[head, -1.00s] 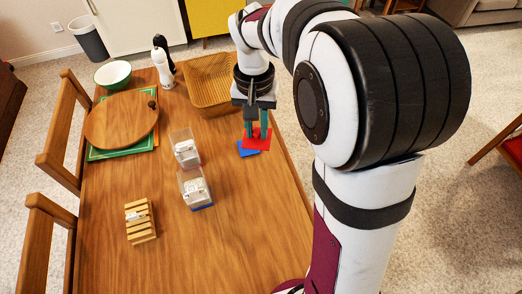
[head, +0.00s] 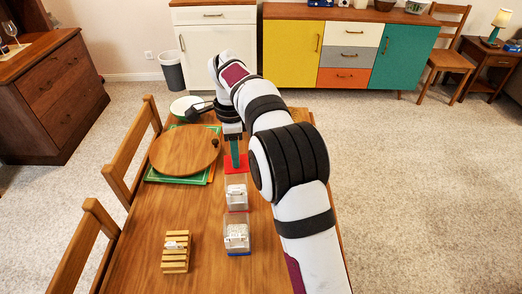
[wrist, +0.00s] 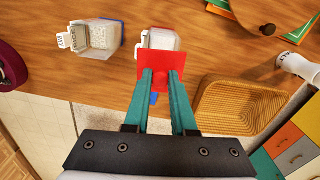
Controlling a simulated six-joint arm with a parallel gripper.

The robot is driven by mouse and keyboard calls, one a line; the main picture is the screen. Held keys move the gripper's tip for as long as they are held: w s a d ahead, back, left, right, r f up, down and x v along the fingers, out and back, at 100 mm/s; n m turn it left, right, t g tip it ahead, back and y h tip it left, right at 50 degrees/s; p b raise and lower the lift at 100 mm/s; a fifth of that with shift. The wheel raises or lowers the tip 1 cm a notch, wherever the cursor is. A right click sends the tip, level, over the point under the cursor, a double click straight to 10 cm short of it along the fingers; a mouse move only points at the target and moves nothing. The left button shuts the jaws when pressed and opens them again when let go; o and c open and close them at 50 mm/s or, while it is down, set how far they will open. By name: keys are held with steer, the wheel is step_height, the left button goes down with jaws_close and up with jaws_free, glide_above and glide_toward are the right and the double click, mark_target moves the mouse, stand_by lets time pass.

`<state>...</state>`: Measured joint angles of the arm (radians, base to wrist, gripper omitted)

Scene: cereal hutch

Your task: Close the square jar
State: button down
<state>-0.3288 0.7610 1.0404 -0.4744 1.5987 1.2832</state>
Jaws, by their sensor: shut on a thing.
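My gripper (head: 235,152) is shut on a flat red square lid (wrist: 161,68), held above the table; the lid also shows in the head view (head: 240,163). A clear jar with a red edge (head: 236,195) stands just in front of the lid in the head view; in the wrist view it is partly covered by the lid (wrist: 160,40). A second clear jar with a blue base (head: 237,234) stands nearer the front (wrist: 100,37). Both have white labels and look open. Part of a blue piece (wrist: 154,98) shows below the lid between my fingers.
A woven basket (wrist: 240,105) lies right of my gripper in the wrist view. A slatted wooden piece (head: 175,252) sits on the table's front left. A round wooden board (head: 185,149) lies on green boards, with a bowl (head: 183,105) behind. Chairs line the left side.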

steer(key=shift+w+a+f, duration=0.1)
steer(key=shift+a+f, duration=0.2)
steer(key=shift+f, duration=0.05)
steer(key=shift+f+m, duration=0.3)
steer(key=shift+f, duration=2.3)
steer(key=shift+f, duration=0.45)
steer(key=shift+c, duration=1.7)
jaws_free()
steer(key=shift+r, duration=0.1)
